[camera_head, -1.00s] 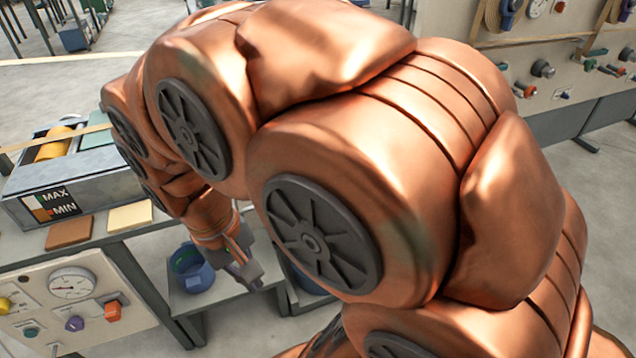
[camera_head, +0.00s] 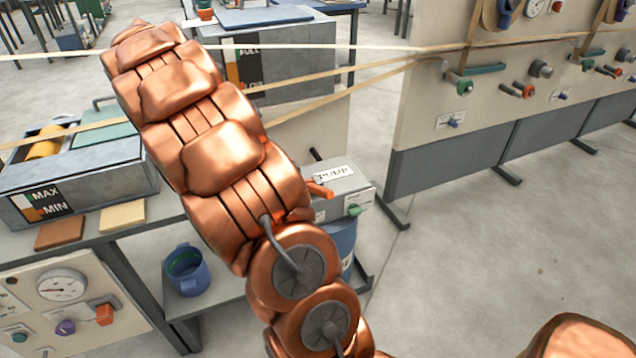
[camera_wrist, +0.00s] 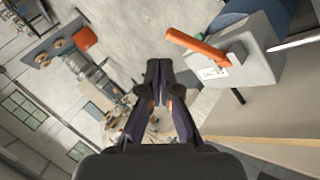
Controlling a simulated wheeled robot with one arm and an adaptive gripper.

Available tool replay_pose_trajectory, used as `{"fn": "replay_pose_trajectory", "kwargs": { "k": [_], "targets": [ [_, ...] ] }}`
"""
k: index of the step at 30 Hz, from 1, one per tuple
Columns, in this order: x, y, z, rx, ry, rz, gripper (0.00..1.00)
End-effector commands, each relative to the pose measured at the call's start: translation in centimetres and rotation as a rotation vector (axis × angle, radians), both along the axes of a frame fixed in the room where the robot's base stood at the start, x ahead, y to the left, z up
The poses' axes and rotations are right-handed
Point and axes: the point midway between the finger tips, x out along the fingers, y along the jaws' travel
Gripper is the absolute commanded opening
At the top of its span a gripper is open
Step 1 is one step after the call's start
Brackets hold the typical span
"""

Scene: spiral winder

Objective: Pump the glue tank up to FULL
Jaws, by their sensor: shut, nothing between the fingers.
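The grey glue tank (camera_head: 290,72) stands at the back of the head view, with a FULL label (camera_head: 248,58) on its front. My arm hides part of its gauge, and I cannot read the level. The grey pump box (camera_head: 352,197), labelled PUMP, is right of my arm, with an orange lever (camera_head: 319,189) and a green knob (camera_head: 354,210). In the wrist view the orange lever (camera_wrist: 196,47) juts from the pump box (camera_wrist: 252,58), up and right of my gripper (camera_wrist: 159,68). My gripper is shut and empty, apart from the lever. It is hidden in the head view.
A blue drum (camera_head: 344,238) stands below the pump box. A tank marked MAX and MIN (camera_head: 85,185) is at left, with a blue bucket (camera_head: 187,270) on the low shelf. Tan strips (camera_head: 385,72) cross behind my arm. The floor at right is clear.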

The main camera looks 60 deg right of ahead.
Motion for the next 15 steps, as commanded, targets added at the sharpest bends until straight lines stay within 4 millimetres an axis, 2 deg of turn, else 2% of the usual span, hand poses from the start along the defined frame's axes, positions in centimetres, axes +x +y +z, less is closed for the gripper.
{"fn": "replay_pose_trajectory", "kwargs": {
  "k": [1,7,15],
  "targets": [
    [0.6,-1.3,-0.7,-0.037,0.002,-0.039,0.0],
    [2.4,-5.5,-2.4,-0.194,-0.001,-0.199,0.0],
    [3.6,-9.0,-4.3,-0.336,-0.017,-0.341,0.0]
  ]
}}
